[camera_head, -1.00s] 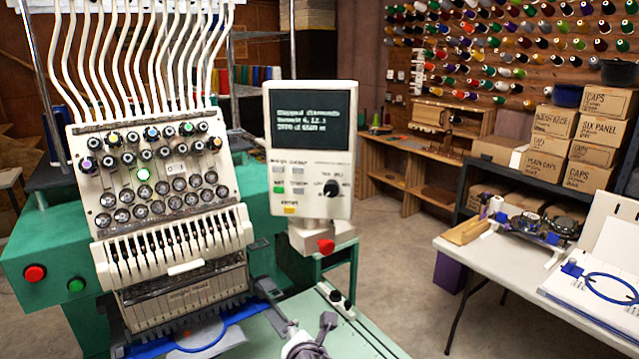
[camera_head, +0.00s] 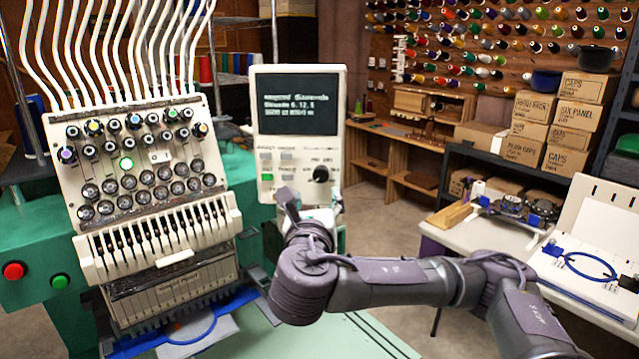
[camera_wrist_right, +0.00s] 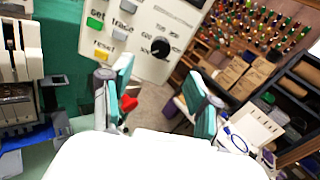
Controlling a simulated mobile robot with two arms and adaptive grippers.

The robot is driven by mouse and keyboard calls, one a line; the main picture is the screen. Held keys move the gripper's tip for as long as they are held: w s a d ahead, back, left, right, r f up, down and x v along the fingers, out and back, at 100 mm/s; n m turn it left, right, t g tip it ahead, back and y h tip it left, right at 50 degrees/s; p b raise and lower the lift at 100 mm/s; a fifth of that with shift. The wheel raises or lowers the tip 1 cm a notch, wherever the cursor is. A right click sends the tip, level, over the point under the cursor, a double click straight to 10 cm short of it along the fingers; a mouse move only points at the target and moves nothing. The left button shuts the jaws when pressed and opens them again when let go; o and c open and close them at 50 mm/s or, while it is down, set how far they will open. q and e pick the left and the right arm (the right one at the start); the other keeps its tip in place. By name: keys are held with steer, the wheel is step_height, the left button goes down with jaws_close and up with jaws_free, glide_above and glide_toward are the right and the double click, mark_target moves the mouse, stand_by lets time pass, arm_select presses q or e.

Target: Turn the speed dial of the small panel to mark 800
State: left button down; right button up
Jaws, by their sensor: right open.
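The small white panel (camera_head: 292,148) stands right of the embroidery machine head, with a lit dark screen above and buttons and a dial below. The black speed dial (camera_head: 321,174) sits at its lower right; it also shows in the right wrist view (camera_wrist_right: 160,47). The scale marks around it are too blurred to read, so I cannot tell its setting. My right gripper (camera_head: 313,203) is in front of the panel's lower edge, below the dial. In the right wrist view its teal-padded fingers (camera_wrist_right: 161,88) are apart and empty, with the dial beyond them. My left gripper is not in view.
A red knob (camera_wrist_right: 128,103) shows below the panel, close to a finger in the right wrist view. The machine's needle head (camera_head: 150,180) stands to the left. A white table (camera_head: 470,240) with hoops and a binder is at the right, with floor between.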

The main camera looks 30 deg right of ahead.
mark_target(321, 177)
steer(key=p+x, duration=0.2)
steer(key=x, duration=0.8)
steer(key=shift+s, duration=0.1)
steer(key=shift+c, duration=0.4)
steer(key=c, duration=1.1)
